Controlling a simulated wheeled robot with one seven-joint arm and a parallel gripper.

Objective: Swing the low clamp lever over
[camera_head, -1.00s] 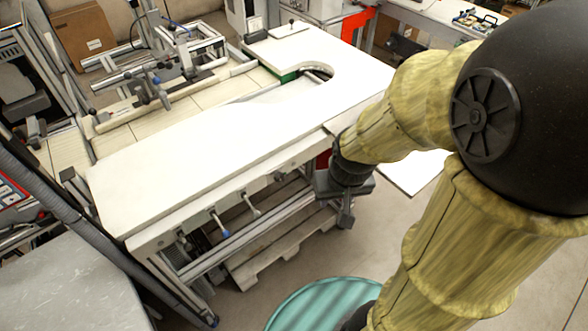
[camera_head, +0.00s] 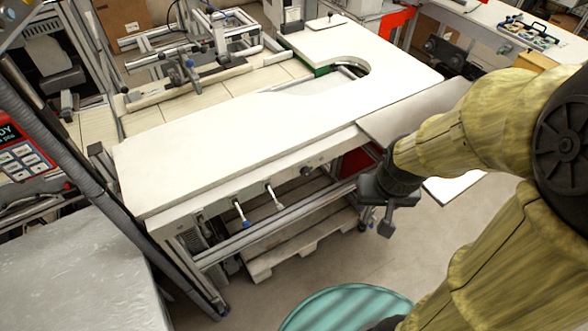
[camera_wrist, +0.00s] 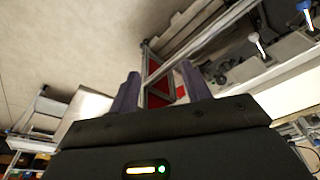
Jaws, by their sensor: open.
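Two small levers hang below the front edge of the white-topped bench. One has a blue and white end (camera_head: 241,213) and the other a pale end (camera_head: 273,196). I cannot tell which one is the low clamp lever. In the wrist view, the pale lever (camera_wrist: 257,43) and the blue-tipped lever (camera_wrist: 305,12) show at the upper right, apart from my fingers.
The white bench top (camera_head: 240,140) is mostly bare. A metal frame and a pallet (camera_head: 290,240) are below. A teal striped round object (camera_head: 345,308) is on the floor in front.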

